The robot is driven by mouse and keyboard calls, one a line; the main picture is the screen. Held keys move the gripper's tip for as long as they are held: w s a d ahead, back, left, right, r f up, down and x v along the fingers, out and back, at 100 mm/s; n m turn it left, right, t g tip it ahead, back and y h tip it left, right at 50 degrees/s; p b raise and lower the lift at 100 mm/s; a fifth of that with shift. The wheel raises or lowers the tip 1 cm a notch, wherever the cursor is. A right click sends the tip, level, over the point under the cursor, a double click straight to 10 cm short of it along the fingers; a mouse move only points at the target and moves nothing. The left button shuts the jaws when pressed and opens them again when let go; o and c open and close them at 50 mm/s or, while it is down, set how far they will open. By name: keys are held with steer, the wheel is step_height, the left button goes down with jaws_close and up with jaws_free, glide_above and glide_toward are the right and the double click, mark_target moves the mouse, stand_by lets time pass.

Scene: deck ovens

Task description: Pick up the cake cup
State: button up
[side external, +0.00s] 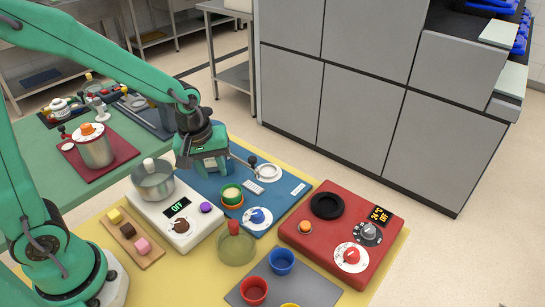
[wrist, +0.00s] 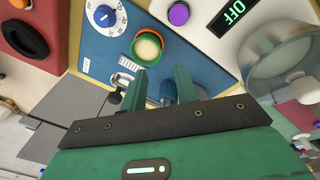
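The likely cake cup (side external: 232,195) is a small green cup with a pale, cream-coloured top. It stands in an orange ring on the blue panel (side external: 292,188). In the wrist view the cup (wrist: 148,48) shows near the top centre, beyond my fingertips. My gripper (side external: 211,172) hangs above the blue panel, behind the cup in the side view. In the wrist view its two green fingers (wrist: 159,76) are spread apart with nothing held between them. The cup is clear of both fingers.
A blue dial (side external: 257,217) sits close beside the cup. A white scale (side external: 178,211) with a metal pot (side external: 153,181) stands left. A red hotplate unit (side external: 325,253) stands right. A glass bowl (side external: 236,252) and a grey tray (side external: 317,288) with several coloured cups are in front.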

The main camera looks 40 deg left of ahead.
mark_target(222, 190)
steer(key=shift+f, duration=0.1)
steer(key=shift+w+f, duration=0.25)
steer(key=shift+f, duration=0.95)
steer(key=shift+f, duration=0.1)
steer(key=shift+w+d+f, duration=0.1)
steer(key=shift+w+f, duration=0.05)
steer(key=shift+f, duration=0.65)
steer(key=shift+w+f, duration=0.2)
steer(key=shift+f, duration=0.65)
steer(key=shift+w+d+f, duration=0.1)
steer(key=shift+w+f, duration=0.05)
steer(key=shift+f, duration=0.65)
steer(key=shift+c, duration=0.2)
jaws_close()
